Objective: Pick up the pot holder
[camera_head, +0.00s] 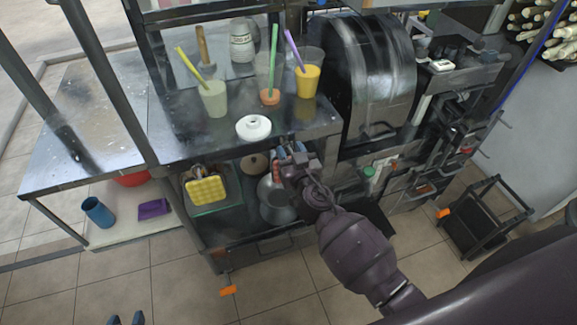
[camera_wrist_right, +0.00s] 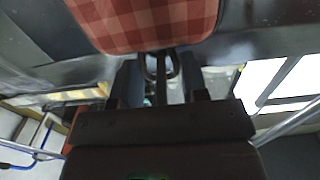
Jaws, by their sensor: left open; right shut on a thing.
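The pot holder (camera_wrist_right: 145,22) is a red checkered pad with a dark hanging loop, filling the top of the right wrist view. My right gripper (camera_wrist_right: 160,88) is shut on the pot holder at its loop end. In the head view my right gripper (camera_head: 290,155) is at the front edge of the metal counter, above the lower shelf, and mostly hides the pot holder; only a small reddish patch shows beside the fingers. My left gripper (camera_head: 126,319) is open and empty at the bottom edge of the head view, low over the floor, with only its fingertips showing.
The counter (camera_head: 185,140) carries several cups with straws and a white round lid (camera_head: 253,127). A yellow waffled item (camera_head: 206,189) and a metal pot (camera_head: 275,201) are on the shelf below. The press drum (camera_head: 365,75) stands to the right. The tiled floor in front is mostly clear.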

